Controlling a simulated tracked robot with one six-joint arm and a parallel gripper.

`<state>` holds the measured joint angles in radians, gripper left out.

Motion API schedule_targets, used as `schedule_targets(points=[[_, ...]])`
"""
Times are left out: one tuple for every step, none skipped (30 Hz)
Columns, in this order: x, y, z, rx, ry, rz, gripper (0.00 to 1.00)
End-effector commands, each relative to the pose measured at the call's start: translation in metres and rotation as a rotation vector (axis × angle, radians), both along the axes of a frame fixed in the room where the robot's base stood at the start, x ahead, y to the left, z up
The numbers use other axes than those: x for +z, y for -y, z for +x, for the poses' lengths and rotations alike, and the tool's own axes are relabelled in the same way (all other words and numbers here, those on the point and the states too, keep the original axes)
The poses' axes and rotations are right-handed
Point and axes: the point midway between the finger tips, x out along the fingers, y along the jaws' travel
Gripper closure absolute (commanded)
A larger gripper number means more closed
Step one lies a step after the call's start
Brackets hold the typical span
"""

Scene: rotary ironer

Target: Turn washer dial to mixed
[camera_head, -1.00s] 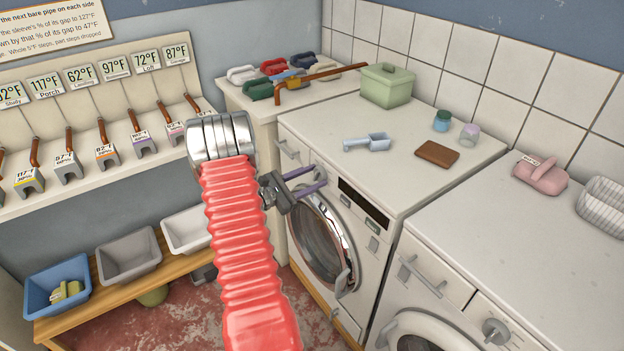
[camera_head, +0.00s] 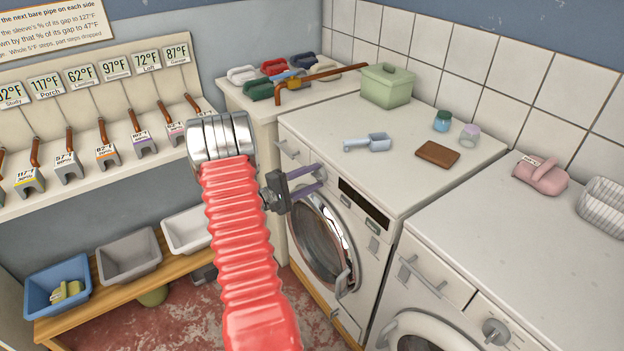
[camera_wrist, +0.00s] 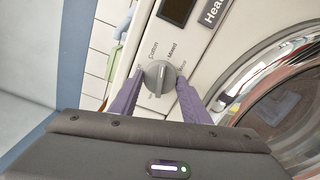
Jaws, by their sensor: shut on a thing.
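The grey round washer dial (camera_wrist: 158,76) sits on the white front panel in the wrist view. The printed words "Cotton" and "Mixed" stand above it, with other labels partly hidden by the fingers. A ridge crosses the dial and leans toward the upper right; I cannot tell exactly which label it marks. My gripper (camera_wrist: 160,82) has its purple fingers on both sides of the dial, shut on it.
A dark display (camera_head: 364,204) lies right of my gripper, and the round glass door (camera_head: 322,240) is below. A scoop (camera_head: 367,143), brown block (camera_head: 437,154) and green box (camera_head: 387,86) stand on top. A second machine (camera_head: 470,255) is at right.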

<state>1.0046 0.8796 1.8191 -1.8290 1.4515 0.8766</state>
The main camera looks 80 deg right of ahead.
Motion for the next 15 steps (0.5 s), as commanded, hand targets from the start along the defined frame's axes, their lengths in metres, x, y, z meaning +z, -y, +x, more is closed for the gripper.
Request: schedule_targets(points=[[-0.0014, -0.0008, 0.0000, 0.000, 0.027, -0.021, 0.80], [-0.0014, -0.0008, 0.0000, 0.001, 0.044, -0.036, 0.80], [-0.0015, -0.0009, -0.0001, 0.001, 0.067, -0.056, 0.80], [-0.0016, -0.0009, -0.0001, 0.000, 0.082, -0.070, 0.80], [-0.0017, -0.0009, -0.0001, -0.001, 0.097, -0.081, 0.80], [-0.0018, -0.0010, -0.0002, -0.001, 0.115, -0.097, 0.80], [-0.0019, -0.0010, -0.0002, -0.001, 0.127, -0.108, 0.80], [-0.0019, -0.0010, -0.0002, -0.001, 0.138, -0.117, 0.80], [-0.0020, -0.0011, -0.0003, -0.001, 0.152, -0.130, 0.80], [-0.0021, -0.0011, -0.0004, -0.001, 0.160, -0.137, 0.80], [-0.0022, -0.0012, -0.0004, -0.001, 0.168, -0.144, 0.80], [-0.0023, -0.0012, -0.0005, -0.001, 0.178, -0.152, 0.80], [-0.0024, -0.0012, -0.0005, -0.001, 0.183, -0.155, 0.80], [-0.0025, -0.0012, -0.0005, -0.002, 0.188, -0.160, 0.80], [-0.0025, -0.0012, -0.0007, -0.002, 0.193, -0.165, 0.80]])
